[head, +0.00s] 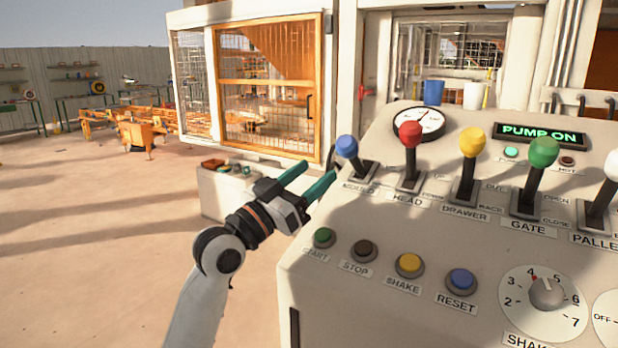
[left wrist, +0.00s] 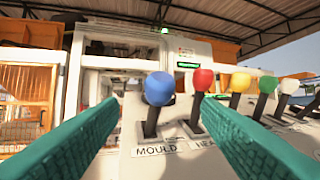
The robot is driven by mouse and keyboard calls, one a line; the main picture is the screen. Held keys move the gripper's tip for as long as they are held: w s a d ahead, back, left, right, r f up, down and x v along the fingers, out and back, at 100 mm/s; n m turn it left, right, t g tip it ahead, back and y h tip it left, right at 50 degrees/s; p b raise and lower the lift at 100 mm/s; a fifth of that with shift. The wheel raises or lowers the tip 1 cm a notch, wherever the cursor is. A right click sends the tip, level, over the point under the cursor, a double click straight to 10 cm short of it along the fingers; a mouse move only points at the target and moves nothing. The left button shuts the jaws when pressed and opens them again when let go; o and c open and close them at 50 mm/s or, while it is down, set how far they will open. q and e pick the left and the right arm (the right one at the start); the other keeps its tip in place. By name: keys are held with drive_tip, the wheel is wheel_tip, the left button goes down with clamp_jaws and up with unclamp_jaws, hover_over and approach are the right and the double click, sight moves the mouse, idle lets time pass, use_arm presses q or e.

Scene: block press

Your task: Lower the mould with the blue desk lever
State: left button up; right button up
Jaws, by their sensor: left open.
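The blue lever (head: 347,147), labelled MOULD, stands at the left end of the lever row on the desk (head: 300,262). Its round blue knob also shows in the left wrist view (left wrist: 159,88), ahead of and between my fingers. My left gripper (head: 312,178) is open and empty, with two green fingers pointing toward the lever from the left. In the head view the fingertips are close to the lever's left side; I cannot tell the exact gap. The mould itself cannot be made out. My right gripper is not in view.
The red lever (head: 410,135) stands just right of the blue one, then yellow (head: 472,142), green (head: 543,152) and white levers. Buttons including START (head: 324,237) lie in front. A yellow-framed cage door (head: 268,92) is beyond.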

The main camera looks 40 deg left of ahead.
sight(351, 145)
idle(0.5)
use_arm(q)
drive_tip(key=d+r+g+y+p, duration=0.3)
drive_tip(key=d+r+y+p, duration=0.1)
drive_tip(key=p, duration=0.3)
drive_tip(key=w+p, duration=0.1)
drive_tip(key=w, duration=0.2)
drive_tip(key=w+a+y+p, duration=0.1)
drive_tip(key=w, duration=0.3)
drive_tip(key=w+a+y+p, duration=0.1)
drive_tip(key=w, duration=0.3)
drive_tip(key=shift+f+g, duration=0.1)
drive_tip(key=shift+g, duration=0.3)
